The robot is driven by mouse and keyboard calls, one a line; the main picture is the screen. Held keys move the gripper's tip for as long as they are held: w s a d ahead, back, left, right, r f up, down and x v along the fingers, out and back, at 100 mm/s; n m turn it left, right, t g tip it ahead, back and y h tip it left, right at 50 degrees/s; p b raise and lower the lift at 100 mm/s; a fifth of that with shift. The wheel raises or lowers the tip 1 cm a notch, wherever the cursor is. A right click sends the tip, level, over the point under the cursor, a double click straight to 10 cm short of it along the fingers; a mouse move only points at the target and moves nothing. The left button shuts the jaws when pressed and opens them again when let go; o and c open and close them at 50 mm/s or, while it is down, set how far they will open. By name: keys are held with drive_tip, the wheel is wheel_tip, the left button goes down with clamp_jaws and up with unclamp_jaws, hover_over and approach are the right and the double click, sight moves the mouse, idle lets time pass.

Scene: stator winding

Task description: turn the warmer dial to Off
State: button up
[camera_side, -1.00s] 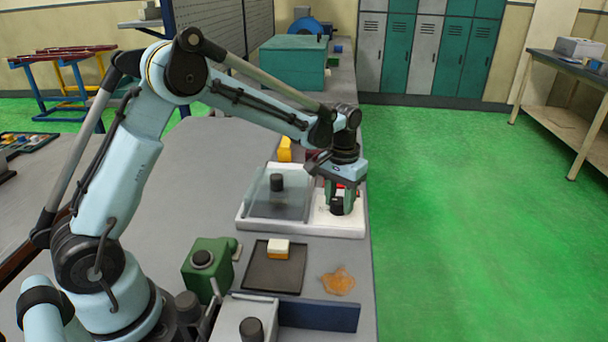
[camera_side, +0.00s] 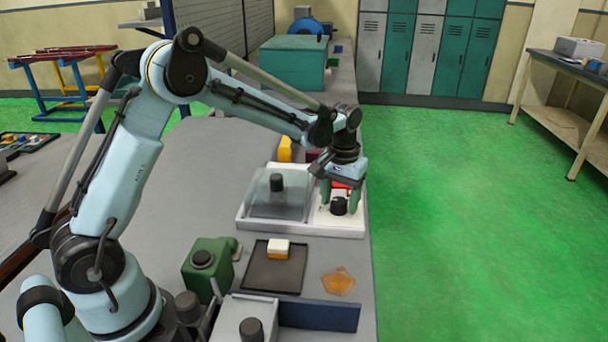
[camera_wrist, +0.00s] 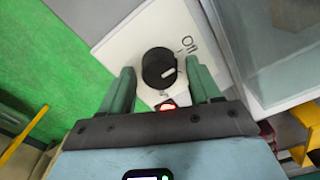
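The warmer dial (camera_wrist: 159,68) is a round black knob with a white pointer line, on the white panel of the warmer (camera_wrist: 123,42). The pointer line lies on the knob's lower right part in the wrist view, running right and slightly up. The "Off" label (camera_wrist: 189,45) is up and right of the knob. In the side view the dial (camera_side: 339,206) stands below my gripper (camera_side: 340,204). My gripper (camera_wrist: 160,68) is open, with a green finger on each side of the dial and gaps between. A red lit part (camera_wrist: 167,105) shows between the fingers.
A clear-covered section (camera_side: 280,195) with a dark knob adjoins the dial panel on the left. A dark tray (camera_side: 262,270) with a yellow-and-white block, an orange patch (camera_side: 338,282) and a green box (camera_side: 207,268) lie nearer. The bench's right edge is close by.

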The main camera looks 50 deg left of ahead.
sight(339, 200)
drive_tip(key=shift+r, duration=0.1)
wheel_tip(339, 200, up, 12)
drive_tip(key=shift+f, duration=0.1)
idle(0.6)
drive_tip(key=shift+s, duration=0.1)
drive_tip(key=s+m+t, duration=0.1)
drive_tip(key=s+t, duration=0.1)
drive_tip(key=s, duration=0.4)
drive_tip(key=s+d+f+m+t, duration=0.1)
drive_tip(key=s+t, duration=0.1)
drive_tip(key=s, duration=0.4)
drive_tip(key=s+d+m+t, duration=0.1)
drive_tip(key=s+m+t, duration=0.1)
drive_tip(key=s, duration=0.4)
drive_tip(key=shift+d+f+t, duration=0.1)
drive_tip(key=shift+f+t, duration=0.25)
drive_tip(key=shift+t, duration=0.25)
